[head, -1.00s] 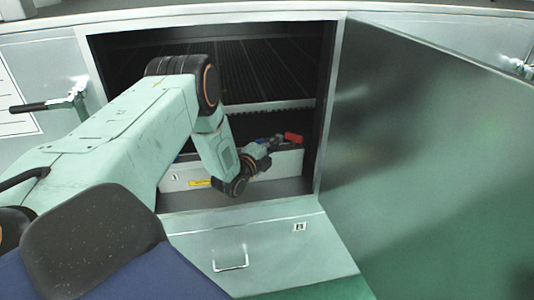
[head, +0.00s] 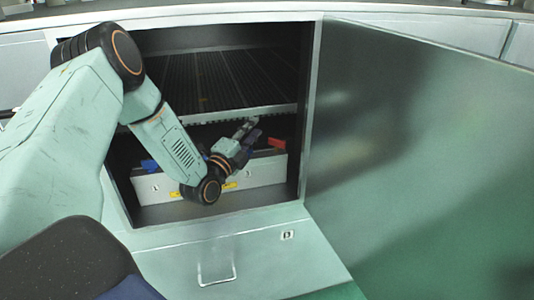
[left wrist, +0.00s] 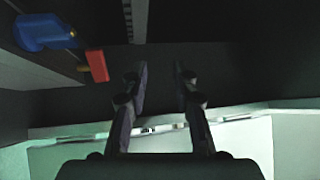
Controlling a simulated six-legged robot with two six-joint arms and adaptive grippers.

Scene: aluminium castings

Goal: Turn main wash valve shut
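A small red piece (head: 277,143) shows inside the open cabinet, at the right end of a pale box front. It also shows in the left wrist view (left wrist: 97,66), left of the fingers, beside a blue piece (left wrist: 42,32). I cannot tell which of these, if any, is the main wash valve. My left gripper (head: 250,122) reaches into the cabinet, up and left of the red piece. In the left wrist view its two fingers (left wrist: 161,68) stand apart with nothing between them. My right gripper is not in view.
The cabinet door (head: 420,150) stands wide open on the right. A dark ribbed shelf (head: 230,80) lies above the gripper. The pale box (head: 268,171) sits on the cabinet floor. A lower panel with a handle (head: 217,273) is in front.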

